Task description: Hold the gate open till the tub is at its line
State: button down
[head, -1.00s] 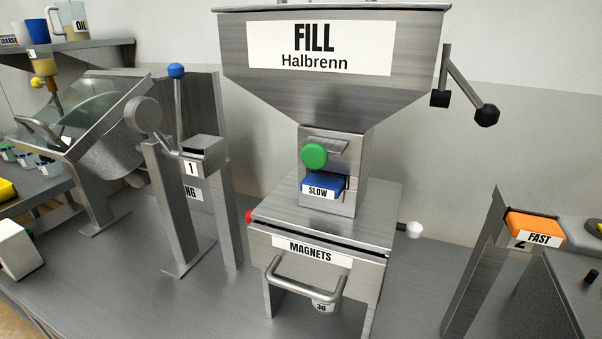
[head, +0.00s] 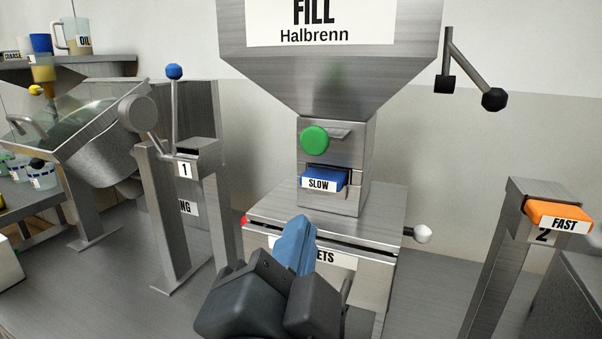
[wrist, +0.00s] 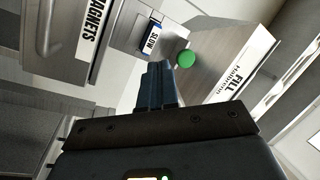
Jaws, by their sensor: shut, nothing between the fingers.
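The steel hopper labelled FILL Halbrenn (head: 325,70) has a green knob (head: 314,140) on its throat. A blue piece labelled SLOW (head: 325,179) sits in the slot below the knob. My gripper (head: 298,222) is shut and empty, in front of the magnet box (head: 370,262) and below the blue piece. In the wrist view, my shut fingers (wrist: 158,68) point toward the green knob (wrist: 186,59) and the SLOW piece (wrist: 149,37), apart from both as far as I can tell. The area under the magnet box is hidden by my arm, and no tub shows there.
An orange piece labelled FAST (head: 558,215) sits on stand 2 at the right. Post 1 (head: 190,165) with a blue-tipped lever (head: 174,72) stands left. A white-knobbed rod (head: 422,234) sticks out of the magnet box. A black-knobbed lever (head: 492,99) hangs by the hopper.

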aim_at(311, 140)
jog(key=s+a+r+m+g+h+b, duration=0.1)
jog(key=s+a+r+m+g+h, duration=0.2)
jog(key=s+r+m, duration=0.3)
jog(key=a+r+m+h, duration=0.1)
jog(key=m, duration=0.3)
jog(key=shift+s+a+r+m+b, duration=0.2)
jog(key=shift+a+r+m+b, duration=0.05)
jog(key=shift+a+m+b, duration=0.15)
jog(key=shift+w, duration=0.1)
jog(key=p+x, duration=0.3)
jog(key=x, duration=1.1)
jog(key=shift+r+p, duration=0.1)
jog(key=shift+p, duration=0.3)
